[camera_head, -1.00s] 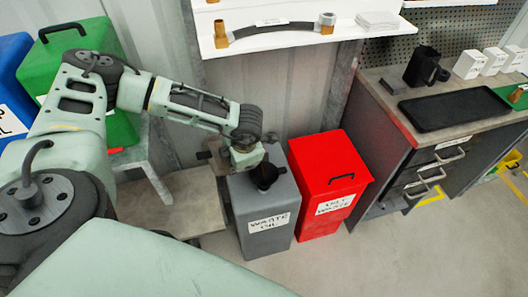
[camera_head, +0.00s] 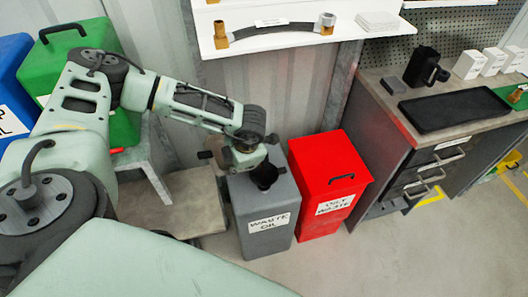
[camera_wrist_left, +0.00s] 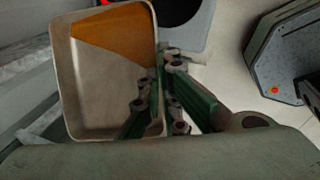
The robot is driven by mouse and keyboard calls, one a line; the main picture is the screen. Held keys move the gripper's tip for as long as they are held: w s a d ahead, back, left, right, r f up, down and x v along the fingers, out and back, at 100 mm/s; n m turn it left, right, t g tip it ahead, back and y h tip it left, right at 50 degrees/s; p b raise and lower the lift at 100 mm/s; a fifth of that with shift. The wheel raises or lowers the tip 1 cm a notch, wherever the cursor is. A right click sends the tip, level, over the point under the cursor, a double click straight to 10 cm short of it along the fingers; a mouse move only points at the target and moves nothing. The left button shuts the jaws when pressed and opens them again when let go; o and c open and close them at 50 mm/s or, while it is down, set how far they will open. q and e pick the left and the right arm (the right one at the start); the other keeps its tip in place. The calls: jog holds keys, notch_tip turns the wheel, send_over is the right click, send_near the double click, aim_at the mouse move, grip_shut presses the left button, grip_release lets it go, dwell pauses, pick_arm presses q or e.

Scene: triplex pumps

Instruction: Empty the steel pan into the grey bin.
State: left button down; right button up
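The steel pan (camera_wrist_left: 95,85) fills the left of the left wrist view. Its walls are pale, and amber-brown liquid lies in its upper right corner. My left gripper (camera_wrist_left: 160,92) is shut on the pan's right edge, with its fingers on either side of the wall. In the head view the left gripper (camera_head: 246,160) is at the top of the grey bin (camera_head: 265,212), labelled "WASTE OIL", beside its black funnel (camera_head: 264,175). The pan is mostly hidden behind the gripper there. The funnel's dark mouth (camera_wrist_left: 178,10) shows just beyond the pan. My right gripper is not in view.
A red lidded bin (camera_head: 328,180) stands close to the right of the grey bin. A low platform (camera_head: 195,200) is to its left. A green bin (camera_head: 85,60) stands at the back left. A workbench with a black tray (camera_head: 455,110) is at the right. Floor in front is clear.

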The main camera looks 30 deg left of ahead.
pick_arm(q)
jog(key=shift+w+d+r+g+y+p, duration=0.35)
jog(key=shift+r+g+y+p, duration=0.1)
jog(key=shift+y, duration=0.25)
dwell(2.1)
jog(key=shift+w+d+f+g+y+b, duration=0.25)
jog(key=shift+d+f+g+y+b, duration=0.15)
jog(key=shift+y+b, duration=0.35)
dwell(2.2)
jog(key=shift+w+d+r+g+y+b, duration=0.25)
jog(key=shift+d+r+g+y+b, duration=0.1)
jog(key=shift+d+g+y, duration=0.15)
dwell(1.8)
